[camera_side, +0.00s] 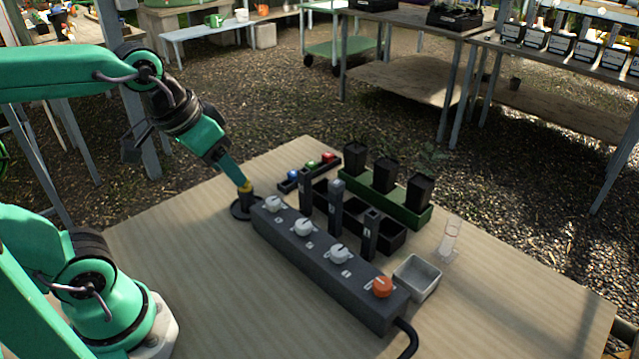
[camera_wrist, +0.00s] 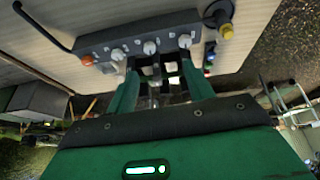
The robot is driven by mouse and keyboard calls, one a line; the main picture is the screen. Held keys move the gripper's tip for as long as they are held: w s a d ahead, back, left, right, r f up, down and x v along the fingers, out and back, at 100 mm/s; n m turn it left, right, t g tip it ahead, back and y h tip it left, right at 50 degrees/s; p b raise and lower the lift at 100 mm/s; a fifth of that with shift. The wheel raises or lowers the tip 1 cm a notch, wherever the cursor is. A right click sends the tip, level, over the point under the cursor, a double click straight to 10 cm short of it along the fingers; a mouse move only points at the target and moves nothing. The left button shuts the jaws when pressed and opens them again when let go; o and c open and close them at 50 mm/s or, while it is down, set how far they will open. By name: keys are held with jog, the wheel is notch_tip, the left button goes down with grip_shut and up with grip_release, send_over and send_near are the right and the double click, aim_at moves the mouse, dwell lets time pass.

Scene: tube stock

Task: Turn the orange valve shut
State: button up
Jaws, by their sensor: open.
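The orange valve (camera_side: 382,287) is a round knob on top of the near right end of a long dark grey block (camera_side: 325,264). It also shows at the left end of the block in the wrist view (camera_wrist: 87,60). I cannot tell its exact turn angle. My gripper (camera_side: 238,178) is at the far left end of the block, well away from the orange valve. In the wrist view its two green fingers (camera_wrist: 159,66) are apart, with nothing clearly held between them.
Several white knobs (camera_side: 303,228) line the same block. A yellow-topped black post (camera_side: 246,187) stands close to my gripper. Dark upright posts (camera_side: 337,208), a green tray of black pots (camera_side: 384,196) and a grey open box (camera_side: 417,278) stand behind. The tabletop in front is clear.

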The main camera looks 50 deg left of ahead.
jog(key=w+d+g, duration=0.1)
jog(key=w+d, duration=0.4)
jog(key=n+g, duration=0.2)
jog(key=g, duration=0.2)
send_near(383, 283)
jog(key=shift+f, duration=0.2)
jog(key=shift+d+f, duration=0.15)
jog(key=shift+d, duration=0.05)
jog(key=shift+f, duration=0.1)
jog(key=shift+f, duration=3.85)
jog(key=c, duration=1)
